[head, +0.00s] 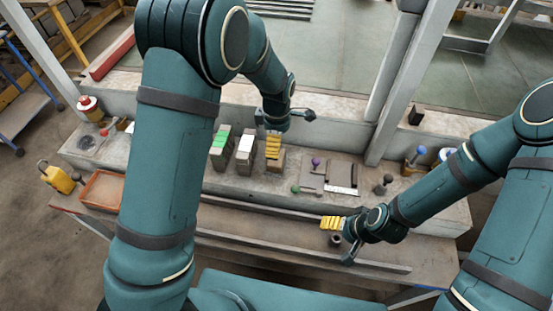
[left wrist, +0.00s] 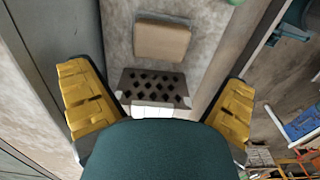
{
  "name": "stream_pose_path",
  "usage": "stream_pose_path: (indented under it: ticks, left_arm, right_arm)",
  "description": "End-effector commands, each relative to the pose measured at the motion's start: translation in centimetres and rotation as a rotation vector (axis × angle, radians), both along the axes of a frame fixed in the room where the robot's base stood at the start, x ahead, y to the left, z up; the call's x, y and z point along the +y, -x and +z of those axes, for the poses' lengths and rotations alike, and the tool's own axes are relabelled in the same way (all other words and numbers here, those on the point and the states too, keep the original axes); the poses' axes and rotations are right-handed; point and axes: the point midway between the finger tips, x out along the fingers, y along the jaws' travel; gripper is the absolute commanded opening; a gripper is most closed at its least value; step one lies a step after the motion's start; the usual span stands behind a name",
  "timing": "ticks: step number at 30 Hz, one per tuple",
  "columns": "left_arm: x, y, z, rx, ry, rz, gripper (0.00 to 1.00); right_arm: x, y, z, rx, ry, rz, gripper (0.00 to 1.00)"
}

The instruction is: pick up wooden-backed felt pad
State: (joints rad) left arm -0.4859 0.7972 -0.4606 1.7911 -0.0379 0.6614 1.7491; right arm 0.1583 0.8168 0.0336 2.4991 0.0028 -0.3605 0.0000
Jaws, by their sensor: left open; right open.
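A tan block (head: 276,162), which looks like the wooden-backed felt pad, stands on the concrete ledge, partly hidden by my left gripper (head: 273,144). In the left wrist view the tan pad (left wrist: 162,40) lies ahead, above the middle of the picture. My left gripper (left wrist: 158,106) is open and empty, its yellow fingers spread wide, pointing down over the ledge. I cannot tell its exact height above the pad. My right gripper (head: 333,223) is open and empty, low over the bench at the front edge of the ledge.
A perforated brick (left wrist: 155,88) lies beside the pad. Grey blocks with a white top (head: 246,145) and a green top (head: 221,138) stand left of it. Right of it are a green ball (head: 295,188) and a flat grey plate (head: 343,174). An orange tray (head: 103,190) stands far left.

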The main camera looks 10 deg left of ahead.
Motion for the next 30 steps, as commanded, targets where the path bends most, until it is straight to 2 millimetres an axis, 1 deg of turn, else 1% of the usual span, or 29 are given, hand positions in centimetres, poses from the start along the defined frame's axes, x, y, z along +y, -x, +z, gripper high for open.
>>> stream_pose_path:
  ticks: [1,3,6,11,13,21,25,30]
  left_arm:
    - [0.0,0.1,-1.1,0.003,-0.001,0.000,1.00]
    - [0.0,0.1,-2.2,0.002,0.000,0.000,1.00]
    - [0.0,0.0,-3.3,0.001,0.000,-0.001,1.00]
    - [0.1,0.1,-4.2,0.001,0.000,0.000,1.00]
    - [0.1,0.1,-4.8,0.001,0.000,0.000,1.00]
    - [0.3,0.3,-8.5,0.002,0.000,-0.001,1.00]
    - [0.2,0.3,-9.2,-0.001,0.001,-0.002,1.00]
    - [0.2,0.2,-9.2,-0.001,0.001,-0.002,1.00]
  right_arm:
    - [0.0,0.0,0.0,0.000,0.000,0.000,0.82]
    - [0.0,0.0,-0.1,-0.001,0.000,0.000,0.82]
    - [0.0,0.0,-0.1,-0.001,0.000,0.000,0.82]
    - [0.0,0.0,-0.1,-0.001,0.000,0.000,0.82]
    - [0.0,0.0,0.0,-0.001,0.000,0.000,0.82]
    - [0.0,-0.1,0.3,-0.001,0.000,0.001,0.82]
    - [0.0,-0.1,0.3,-0.001,0.000,0.001,0.82]
    - [0.0,-0.1,0.3,-0.001,0.000,0.001,0.82]
